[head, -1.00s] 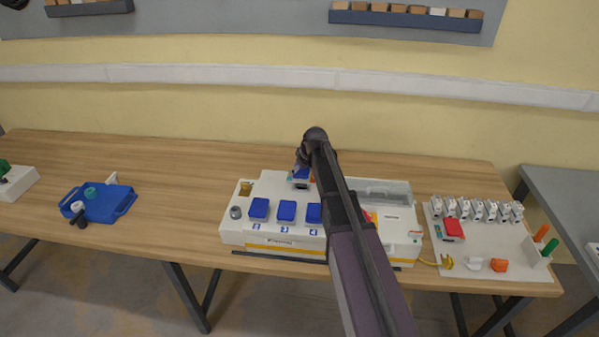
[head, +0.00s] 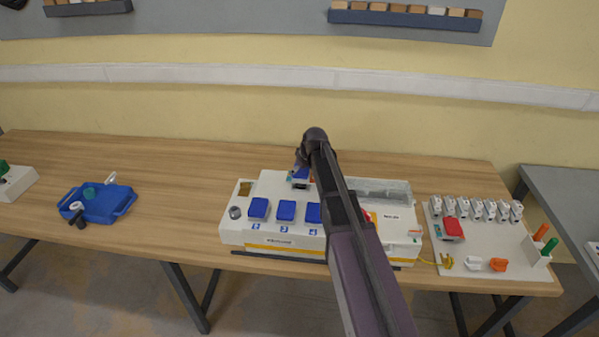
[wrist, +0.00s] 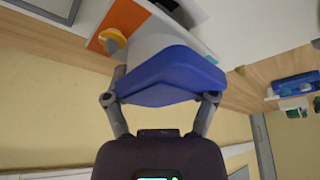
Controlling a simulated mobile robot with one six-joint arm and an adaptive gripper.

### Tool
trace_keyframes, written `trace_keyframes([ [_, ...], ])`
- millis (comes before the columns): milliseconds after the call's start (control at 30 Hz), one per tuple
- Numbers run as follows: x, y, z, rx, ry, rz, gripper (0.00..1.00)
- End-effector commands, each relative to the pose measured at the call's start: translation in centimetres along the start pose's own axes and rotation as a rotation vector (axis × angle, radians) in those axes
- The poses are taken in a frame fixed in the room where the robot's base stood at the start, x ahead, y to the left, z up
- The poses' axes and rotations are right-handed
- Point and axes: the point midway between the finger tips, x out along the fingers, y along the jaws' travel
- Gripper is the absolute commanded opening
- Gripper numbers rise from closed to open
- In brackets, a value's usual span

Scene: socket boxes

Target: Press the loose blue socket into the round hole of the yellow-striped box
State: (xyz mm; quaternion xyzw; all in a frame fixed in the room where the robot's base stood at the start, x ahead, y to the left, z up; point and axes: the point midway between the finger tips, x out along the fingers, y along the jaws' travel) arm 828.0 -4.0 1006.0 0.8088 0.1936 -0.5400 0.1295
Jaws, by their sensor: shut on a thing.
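The yellow-striped box (head: 286,251) is a white box with a yellow stripe along its front, standing on the wooden table. Several blue sockets (head: 286,211) with lids sit in a row on its sloped front. My gripper (wrist: 158,98) is shut on a blue socket (wrist: 172,74), which fills the middle of the wrist view. In the head view the held socket (head: 300,174) shows at the back of the box top, partly hidden by my arm. Its pale body points toward the white box surface in the wrist view. The round hole is hidden, and I cannot tell whether the socket is in it.
A blue tray (head: 118,200) with small parts lies at the left. A white board (head: 486,250) with several grey breakers and a red socket (head: 453,228) lies at the right. An orange plate with a yellow knob (wrist: 112,40) is close beside the held socket. Bare table lies left of the box.

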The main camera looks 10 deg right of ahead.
Motion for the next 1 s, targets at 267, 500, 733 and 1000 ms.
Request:
trace_keyframes([
  [267, 0.6, -0.1, 0.2, -0.001, 0.000, 0.000, 0.24],
  [500, 1.2, -0.1, 0.5, -0.001, 0.000, 0.000, 0.24],
  [733, 1.7, -0.1, 0.7, -0.001, 0.000, 0.000, 0.24],
  [1000, 1.8, -0.1, 0.7, -0.002, 0.000, -0.001, 0.24],
])
